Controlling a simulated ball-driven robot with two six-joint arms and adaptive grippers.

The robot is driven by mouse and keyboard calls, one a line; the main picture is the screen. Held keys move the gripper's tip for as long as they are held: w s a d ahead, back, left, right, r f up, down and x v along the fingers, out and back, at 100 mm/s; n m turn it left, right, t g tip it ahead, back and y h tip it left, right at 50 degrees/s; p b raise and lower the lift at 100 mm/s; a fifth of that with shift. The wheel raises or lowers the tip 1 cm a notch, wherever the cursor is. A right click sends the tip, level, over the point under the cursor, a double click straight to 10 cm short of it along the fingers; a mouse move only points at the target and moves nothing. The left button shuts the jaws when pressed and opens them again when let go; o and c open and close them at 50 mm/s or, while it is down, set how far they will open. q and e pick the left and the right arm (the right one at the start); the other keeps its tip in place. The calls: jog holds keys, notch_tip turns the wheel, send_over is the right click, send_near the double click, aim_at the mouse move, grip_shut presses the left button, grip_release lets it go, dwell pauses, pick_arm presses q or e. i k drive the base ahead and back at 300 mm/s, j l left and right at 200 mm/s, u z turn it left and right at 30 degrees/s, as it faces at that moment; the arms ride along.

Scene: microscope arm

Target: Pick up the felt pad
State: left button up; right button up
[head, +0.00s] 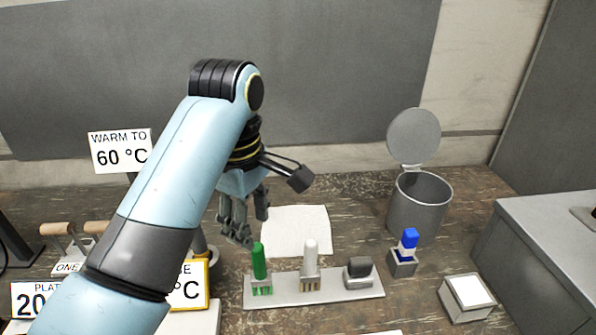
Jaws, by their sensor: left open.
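I cannot tell for sure which thing is the felt pad. A dark grey rounded piece (359,268) sits in a holder at the right end of a grey rack. A white flat square (469,291) lies on a small grey block at the right. A white sheet (297,230) lies flat on the table in the middle. My left gripper (248,225) points down, open and empty, at the sheet's left edge, above and behind the green piece. My arm hides part of the table at the left. My right gripper is out of view.
The grey rack (335,289) also holds a green piece (259,262) and a white piece (310,253). A blue piece (408,240) stands in a small block. An open lidded metal can (419,205) stands behind it. Signs, one reading 60 °C (121,151), stand at the left.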

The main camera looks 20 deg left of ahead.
aim_at(358, 274)
jog(key=k, duration=1)
